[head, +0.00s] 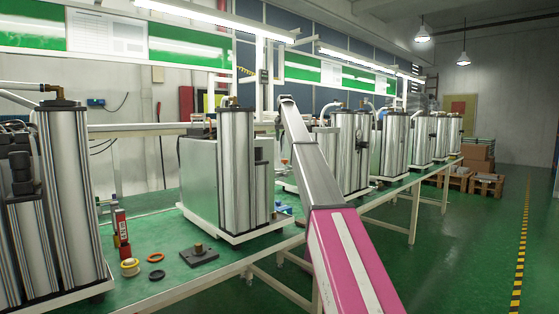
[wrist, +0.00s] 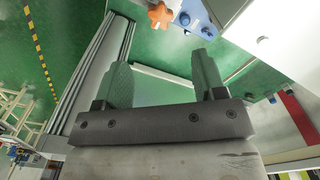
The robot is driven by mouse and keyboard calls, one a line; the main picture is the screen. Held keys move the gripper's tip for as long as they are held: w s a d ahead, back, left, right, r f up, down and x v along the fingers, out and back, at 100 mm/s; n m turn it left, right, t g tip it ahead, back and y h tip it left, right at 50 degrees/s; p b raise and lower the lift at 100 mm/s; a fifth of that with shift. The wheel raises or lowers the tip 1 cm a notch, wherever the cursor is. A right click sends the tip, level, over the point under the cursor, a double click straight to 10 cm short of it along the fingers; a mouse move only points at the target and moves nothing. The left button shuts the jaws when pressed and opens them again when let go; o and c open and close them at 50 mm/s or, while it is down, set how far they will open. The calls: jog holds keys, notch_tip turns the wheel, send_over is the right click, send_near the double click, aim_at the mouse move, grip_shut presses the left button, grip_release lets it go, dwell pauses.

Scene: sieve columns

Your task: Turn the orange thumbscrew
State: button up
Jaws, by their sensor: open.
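The orange thumbscrew (wrist: 160,15), a lobed knob, shows at the top edge of the wrist view, partly cut off. It lies beyond the fingertips of my gripper (wrist: 162,62), near the middle of the gap between them, and apart from both. My gripper is open, with two dark grey-green fingers spread wide and nothing between them. Blue fittings (wrist: 192,16) sit just right of the thumbscrew. I cannot make out the thumbscrew or the gripper in the head view, where my pink and silver arm reaches toward the bench.
A ribbed silver column (wrist: 97,70) lies close left of the fingers.

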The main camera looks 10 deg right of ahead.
aim_at(285, 162)
notch_tip(285, 162, down, 11)
jog(key=shift+r, duration=0.1)
jog(key=c, duration=0.9)
